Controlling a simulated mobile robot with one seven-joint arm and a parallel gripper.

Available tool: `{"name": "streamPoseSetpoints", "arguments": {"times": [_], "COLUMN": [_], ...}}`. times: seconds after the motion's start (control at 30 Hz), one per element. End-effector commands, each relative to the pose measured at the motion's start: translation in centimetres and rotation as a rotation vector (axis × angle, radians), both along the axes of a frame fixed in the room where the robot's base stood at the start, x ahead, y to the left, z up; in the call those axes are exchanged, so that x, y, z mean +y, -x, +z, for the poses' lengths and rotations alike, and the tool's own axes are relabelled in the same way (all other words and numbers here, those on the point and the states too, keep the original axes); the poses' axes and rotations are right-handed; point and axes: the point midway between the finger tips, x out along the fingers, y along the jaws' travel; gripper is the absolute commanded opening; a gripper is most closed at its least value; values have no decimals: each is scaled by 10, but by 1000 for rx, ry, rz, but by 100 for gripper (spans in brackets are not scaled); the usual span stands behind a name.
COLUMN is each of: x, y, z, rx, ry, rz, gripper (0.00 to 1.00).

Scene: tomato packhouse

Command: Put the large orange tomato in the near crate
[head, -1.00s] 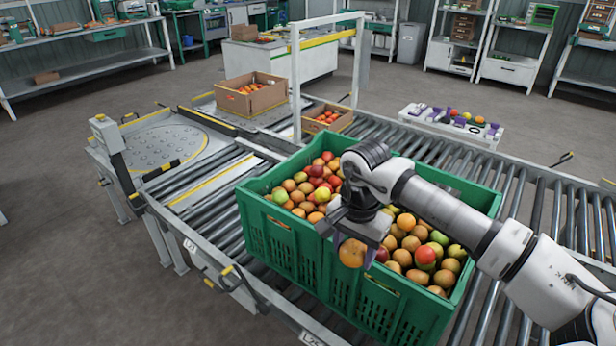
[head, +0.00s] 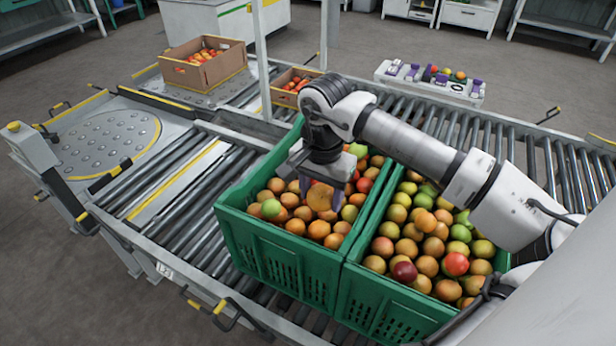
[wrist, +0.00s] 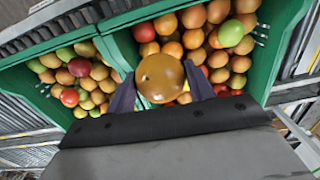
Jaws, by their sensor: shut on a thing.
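My gripper (head: 322,192) is shut on the large orange tomato (head: 320,198), which also shows between the two purple fingers in the wrist view (wrist: 160,78). It holds the tomato over the left of two green crates in the head view. The left crate (head: 275,252) is full of mostly orange tomatoes with some red and green ones. The right crate (head: 390,305), closer to my arm's base, holds orange, green and a few red tomatoes. Whether the held tomato touches those below it, I cannot tell.
Both crates stand side by side on a roller conveyor (head: 215,215). A cardboard box of tomatoes (head: 205,78) and a smaller box (head: 290,97) stand behind. A white tray with small items (head: 430,80) is at the back right.

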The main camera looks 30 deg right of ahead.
Motion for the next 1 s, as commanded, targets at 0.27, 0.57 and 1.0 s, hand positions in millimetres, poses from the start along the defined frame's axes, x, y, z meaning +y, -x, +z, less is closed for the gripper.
{"name": "streamPoseSetpoints", "arguments": {"times": [0.27, 0.57, 1.0], "x": [0, 1, 0], "y": [0, 0, 0], "z": [-8, -38, -94], "rx": [0, 0, 0], "ry": [-1, -2, 1], "rz": [0, 1, 0], "gripper": [42, 42, 42]}}
